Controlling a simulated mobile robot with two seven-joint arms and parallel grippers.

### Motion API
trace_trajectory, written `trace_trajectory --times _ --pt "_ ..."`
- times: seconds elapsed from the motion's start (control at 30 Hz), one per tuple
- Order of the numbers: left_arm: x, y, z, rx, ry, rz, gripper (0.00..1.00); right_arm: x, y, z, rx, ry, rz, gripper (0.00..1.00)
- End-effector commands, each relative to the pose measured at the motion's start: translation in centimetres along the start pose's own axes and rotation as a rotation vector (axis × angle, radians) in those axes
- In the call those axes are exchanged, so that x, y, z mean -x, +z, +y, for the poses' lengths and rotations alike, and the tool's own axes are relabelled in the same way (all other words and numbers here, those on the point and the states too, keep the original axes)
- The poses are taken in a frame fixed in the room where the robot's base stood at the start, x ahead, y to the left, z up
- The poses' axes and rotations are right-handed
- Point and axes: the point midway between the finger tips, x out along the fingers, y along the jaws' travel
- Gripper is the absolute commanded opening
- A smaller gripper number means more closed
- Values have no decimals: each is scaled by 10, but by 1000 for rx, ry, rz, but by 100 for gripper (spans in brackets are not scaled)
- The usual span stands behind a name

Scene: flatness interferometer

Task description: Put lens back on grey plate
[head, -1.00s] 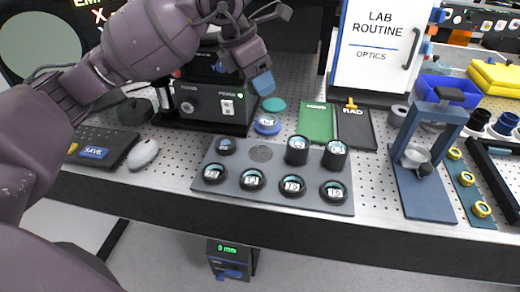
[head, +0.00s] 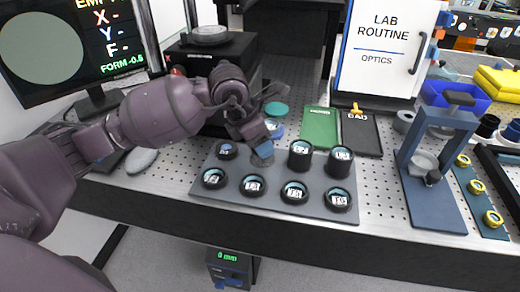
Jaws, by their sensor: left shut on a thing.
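The grey plate (head: 273,174) lies on the perforated bench with several dark-ringed, labelled lenses in two rows, among them a front-row lens (head: 252,185) and a taller back-row one (head: 300,154). My left gripper (head: 264,147) points down at the second place of the back row, which was bare before. It is shut on a lens, mostly hidden by the fingers; a dark round patch shows just below the tips. I cannot tell whether the lens touches the plate. My right gripper is not in view.
A teal disc (head: 276,109) and a blue labelled disc (head: 274,127) sit just behind the plate. Green (head: 319,127) and black (head: 361,132) trays lie behind it to the right. A blue press stand (head: 436,185) stands farther right.

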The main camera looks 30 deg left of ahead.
Motion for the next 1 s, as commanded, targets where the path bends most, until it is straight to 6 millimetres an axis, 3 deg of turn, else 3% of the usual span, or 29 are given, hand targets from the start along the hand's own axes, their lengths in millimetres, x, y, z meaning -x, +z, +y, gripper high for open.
trace_trajectory --times 0.2,0.6,0.63,0.77,0.8,1.0 --pt "-28 -12 0 0 -3 3 33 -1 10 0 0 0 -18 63" --pt "-31 -13 0 0 -2 2 33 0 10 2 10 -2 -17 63" --pt "-31 -13 0 0 -2 2 59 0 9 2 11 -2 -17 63" --pt "-30 -13 0 0 -1 1 79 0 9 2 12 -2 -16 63" --pt "-30 -13 0 0 -1 1 83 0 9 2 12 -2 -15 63" --pt "-30 -13 0 0 -1 1 83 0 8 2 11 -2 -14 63"
